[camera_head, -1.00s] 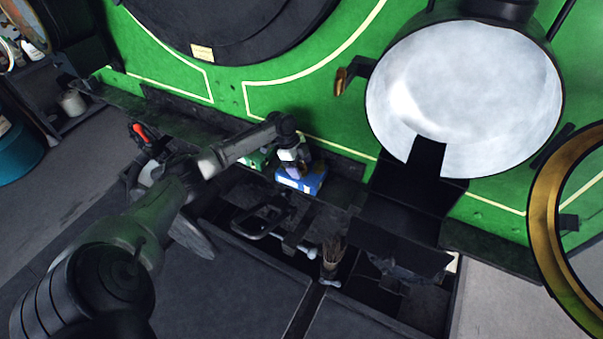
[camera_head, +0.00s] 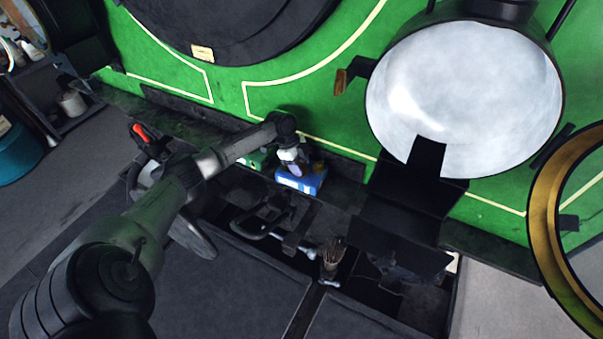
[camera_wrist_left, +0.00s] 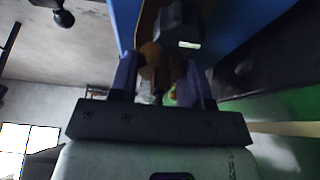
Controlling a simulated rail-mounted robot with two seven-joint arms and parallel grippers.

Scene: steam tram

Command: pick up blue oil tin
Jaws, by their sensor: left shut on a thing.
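The blue oil tin (camera_head: 303,180) stands at the foot of the green panel in the head view, with a white patch on its front. My left gripper (camera_head: 292,165) reaches down to its top from the left and is shut on it. In the left wrist view the two fingers (camera_wrist_left: 160,75) close around a brownish and dark part at the tin's top. The tin's blue side (camera_wrist_left: 245,35) fills the upper part of that view. Part of the tin is hidden by the gripper. My right gripper does not show.
A green box (camera_head: 254,160) is just left of the tin. A dark C-shaped clamp (camera_head: 262,218) and a brush (camera_head: 332,252) lie in front. The large white-faced lamp (camera_head: 463,100) and its black bracket are to the right. The green wall (camera_head: 320,100) is close behind.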

